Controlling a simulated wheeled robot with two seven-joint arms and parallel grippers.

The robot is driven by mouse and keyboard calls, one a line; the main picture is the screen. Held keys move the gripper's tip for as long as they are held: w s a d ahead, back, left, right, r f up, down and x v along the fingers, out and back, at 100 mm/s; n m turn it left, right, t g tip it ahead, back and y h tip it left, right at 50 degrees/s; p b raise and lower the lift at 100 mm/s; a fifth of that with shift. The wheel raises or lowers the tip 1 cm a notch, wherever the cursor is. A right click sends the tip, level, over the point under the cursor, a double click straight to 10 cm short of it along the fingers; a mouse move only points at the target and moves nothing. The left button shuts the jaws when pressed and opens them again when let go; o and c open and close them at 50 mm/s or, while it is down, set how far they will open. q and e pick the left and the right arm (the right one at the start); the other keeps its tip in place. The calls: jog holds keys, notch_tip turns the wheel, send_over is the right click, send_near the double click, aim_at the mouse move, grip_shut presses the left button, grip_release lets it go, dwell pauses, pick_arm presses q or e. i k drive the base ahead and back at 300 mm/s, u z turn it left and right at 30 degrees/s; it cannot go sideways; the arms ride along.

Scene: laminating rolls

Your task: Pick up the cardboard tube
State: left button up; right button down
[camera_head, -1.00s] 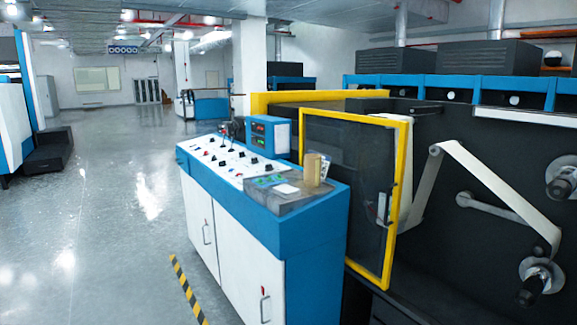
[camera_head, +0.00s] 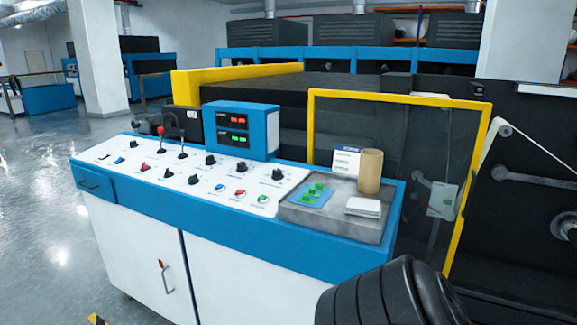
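The cardboard tube (camera_head: 370,171) is a short tan cylinder. It stands upright on the grey tray (camera_head: 322,217) at the right end of the control console. Beside it on the tray are a white labelled card (camera_head: 346,161), a white flat block (camera_head: 363,207) and a blue pad with green pieces (camera_head: 311,193). A black ribbed part of my own arm shows at the bottom right, in front of the console. Neither gripper is in view.
The blue and white console (camera_head: 233,254) spans the middle, with levers and knobs (camera_head: 195,180) and a blue display box (camera_head: 241,130) at its back. A yellow-framed guard door (camera_head: 465,190) stands behind the tray. Open floor (camera_head: 40,230) lies to the left.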

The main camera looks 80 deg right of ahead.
aim_at(370, 163)
jog(key=i, duration=0.6)
jog(key=z, duration=3.2)
